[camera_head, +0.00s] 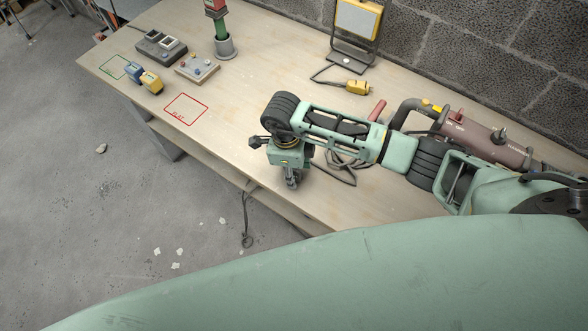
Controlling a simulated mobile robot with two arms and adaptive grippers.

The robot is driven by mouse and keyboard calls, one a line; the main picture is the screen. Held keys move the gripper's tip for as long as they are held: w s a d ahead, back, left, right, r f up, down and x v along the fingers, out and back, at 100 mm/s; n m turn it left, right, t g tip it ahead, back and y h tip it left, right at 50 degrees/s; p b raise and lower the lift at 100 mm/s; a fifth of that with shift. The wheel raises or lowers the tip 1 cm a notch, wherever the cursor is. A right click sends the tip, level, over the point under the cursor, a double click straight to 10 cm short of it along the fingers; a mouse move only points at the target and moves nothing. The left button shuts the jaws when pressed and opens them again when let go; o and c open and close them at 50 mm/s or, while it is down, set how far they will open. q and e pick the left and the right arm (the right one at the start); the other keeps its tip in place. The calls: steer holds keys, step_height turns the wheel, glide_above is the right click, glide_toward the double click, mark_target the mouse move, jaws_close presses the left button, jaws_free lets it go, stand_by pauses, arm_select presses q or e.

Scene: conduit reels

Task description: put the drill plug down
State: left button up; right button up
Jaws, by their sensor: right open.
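The maroon drill (482,138) lies at the right of the workbench, partly behind my right arm. Its dark cord (348,172) lies in loops on the bench beside my gripper. A dark cord end (247,240), which looks like the drill plug, hangs below the bench's front edge. My arm hides part of the cord's run, so I cannot trace it fully. My right gripper (291,184) points down over the front part of the bench, open, with nothing visible in it. It is above and right of the hanging cord end, apart from it. My left gripper is out of view.
The workbench (235,120) has free room left of my arm, around a red marked square (186,109). A green square (113,66), blue and yellow blocks, a button box (197,68) and a charger stand farther left. A work lamp (356,20) with a yellow plug (358,88) is behind.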

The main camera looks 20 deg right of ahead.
steer(key=shift+r+p, duration=0.5)
steer(key=shift+r, duration=0.3)
steer(key=r+b, duration=0.1)
steer(key=r, duration=0.2)
steer(key=r+b, duration=0.1)
steer(key=r, duration=0.3)
steer(key=a+r+b, duration=0.1)
steer(key=r, duration=0.2)
steer(key=shift+w+r+b, duration=0.35)
steer(key=shift+r, duration=0.35)
steer(key=shift+s+f, duration=0.1)
steer(key=shift+s, duration=0.05)
